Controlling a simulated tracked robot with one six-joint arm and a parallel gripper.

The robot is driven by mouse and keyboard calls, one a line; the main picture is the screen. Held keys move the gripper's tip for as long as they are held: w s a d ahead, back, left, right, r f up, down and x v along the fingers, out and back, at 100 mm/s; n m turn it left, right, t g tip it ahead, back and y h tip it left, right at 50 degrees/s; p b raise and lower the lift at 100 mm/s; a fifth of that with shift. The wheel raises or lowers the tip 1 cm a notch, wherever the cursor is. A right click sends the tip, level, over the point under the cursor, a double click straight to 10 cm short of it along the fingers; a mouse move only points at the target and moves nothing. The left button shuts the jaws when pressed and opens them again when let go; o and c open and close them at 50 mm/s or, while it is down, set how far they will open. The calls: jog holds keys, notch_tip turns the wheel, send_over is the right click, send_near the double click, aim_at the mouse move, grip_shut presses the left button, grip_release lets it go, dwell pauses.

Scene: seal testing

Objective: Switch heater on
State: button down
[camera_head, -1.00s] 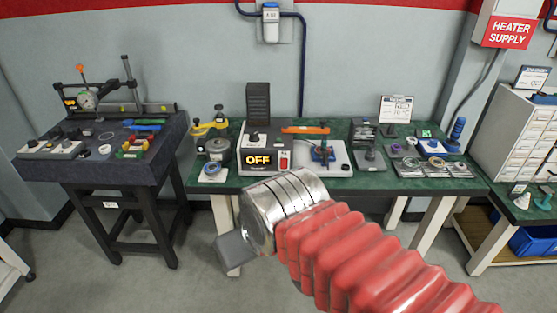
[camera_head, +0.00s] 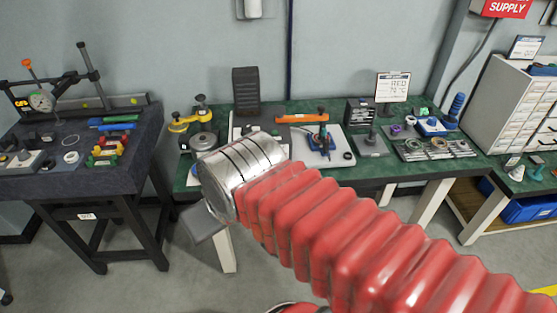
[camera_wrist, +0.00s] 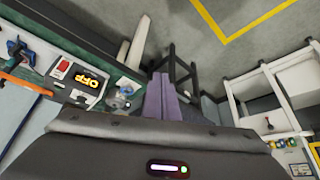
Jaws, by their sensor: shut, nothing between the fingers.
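The heater unit shows in the wrist view with a lit OFF display (camera_wrist: 90,86) in orange letters. Its red rocker switch (camera_wrist: 62,68) sits beside the display. In the head view my metal wrist covers the display and switch, and only the unit's pale top (camera_head: 243,124) shows above it. My gripper (camera_head: 204,223) appears there as a grey block in front of the bench. In the wrist view the gripper's purple-grey fingers (camera_wrist: 158,92) are together and empty, apart from the heater panel and pointing past it over the floor.
A green-topped bench (camera_head: 408,176) bears the heater, a black tower (camera_head: 246,92), an orange tool (camera_head: 302,118) and a yellow-handled device (camera_head: 187,122). A dark tool table (camera_head: 40,178) stands left, with a floor gap between. A drawer cabinet (camera_head: 515,110) stands right.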

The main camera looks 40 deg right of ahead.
jog(key=shift+f, duration=0.1)
jog(key=w+d+f+m+y, duration=0.6)
jog(key=w+f+m, duration=0.3)
jog(key=f+m, duration=0.1)
jog(key=d+f+m+t+h, duration=0.2)
jog(key=d+f+m, duration=0.3)
jog(key=d, duration=0.6)
jog(key=w+d+f+m+t+h, duration=0.1)
jog(key=d+f+m+t, duration=0.3)
jog(key=d, duration=0.8)
jog(key=shift+w+f+m+h, duration=0.35)
jog(key=shift+m+h, duration=0.45)
jog(key=shift+m, duration=0.3)
jog(key=shift+d, duration=0.1)
jog(key=shift+w+d+f, duration=0.2)
jog(key=shift+w+d, duration=0.6)
jog(key=shift+w, duration=0.4)
jog(key=shift+w+d+f, duration=0.15)
jog(key=shift+w+d, duration=0.7)
jog(key=shift+w, duration=0.3)
jog(key=shift+w+d+f, duration=0.2)
jog(key=shift+w+d, duration=0.6)
jog(key=shift+w, duration=0.4)
